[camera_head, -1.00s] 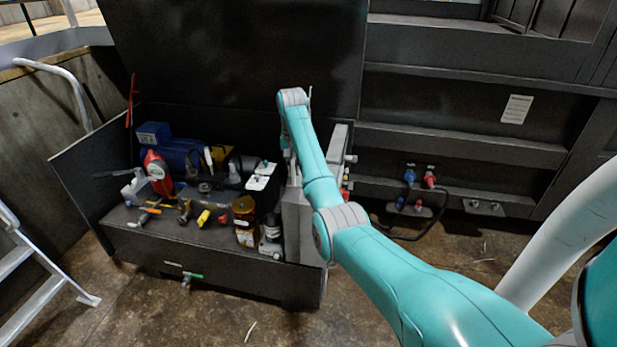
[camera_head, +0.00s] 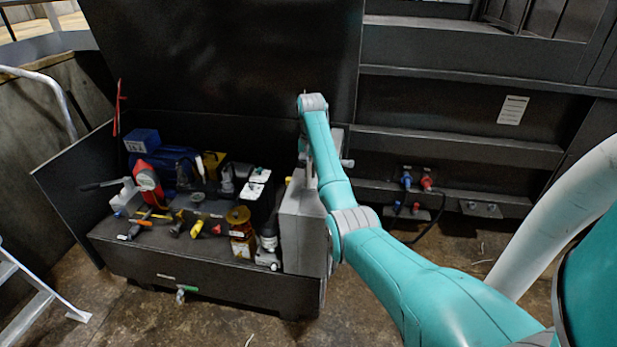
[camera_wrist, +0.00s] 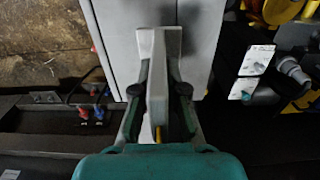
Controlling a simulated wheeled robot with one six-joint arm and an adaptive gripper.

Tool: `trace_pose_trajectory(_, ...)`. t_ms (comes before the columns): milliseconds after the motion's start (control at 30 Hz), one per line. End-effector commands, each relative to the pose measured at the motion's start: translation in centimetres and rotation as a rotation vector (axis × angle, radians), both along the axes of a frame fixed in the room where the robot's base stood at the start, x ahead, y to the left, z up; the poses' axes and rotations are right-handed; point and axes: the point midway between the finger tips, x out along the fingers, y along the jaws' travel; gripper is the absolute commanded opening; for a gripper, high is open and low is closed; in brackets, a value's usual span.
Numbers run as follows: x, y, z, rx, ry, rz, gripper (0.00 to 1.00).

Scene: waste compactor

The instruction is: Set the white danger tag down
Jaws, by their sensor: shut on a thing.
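My gripper (camera_wrist: 160,92) is shut on a pale, flat piece, which I take for the white danger tag (camera_wrist: 157,75). It shows upright and almost edge-on between the fingers in the wrist view, and no print on it can be read. The gripper and tag are over the light grey box (camera_wrist: 118,35) at the right end of the dark bench. Whether the tag touches the box I cannot tell. In the head view the grey box (camera_head: 303,235) shows, but my arm hides the fingers and most of the tag.
Blue and red connectors (camera_head: 416,182) are on the wall to the right.

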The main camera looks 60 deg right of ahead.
Motion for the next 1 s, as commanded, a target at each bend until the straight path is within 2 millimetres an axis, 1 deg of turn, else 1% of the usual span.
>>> trace_pose_trajectory(33,-0.3,0.0,-0.8,0.001,0.002,-0.001,0.00)
trace_pose_trajectory(100,-0.5,0.0,-1.7,0.001,0.002,-0.003,0.00)
trace_pose_trajectory(200,-0.9,0.0,-2.8,0.001,0.001,-0.004,0.00)
trace_pose_trajectory(567,-0.9,-0.1,-3.2,0.000,0.000,-0.004,0.00)
trace_pose_trajectory(600,-0.9,-0.1,-3.2,0.000,0.000,-0.005,0.19)
trace_pose_trajectory(667,-0.9,-0.1,-3.2,0.000,0.000,-0.005,0.34)
trace_pose_trajectory(700,-0.9,-0.1,-3.2,0.000,0.000,-0.005,0.37)
trace_pose_trajectory(1000,-0.9,-0.1,-3.0,0.000,0.000,-0.005,0.37)
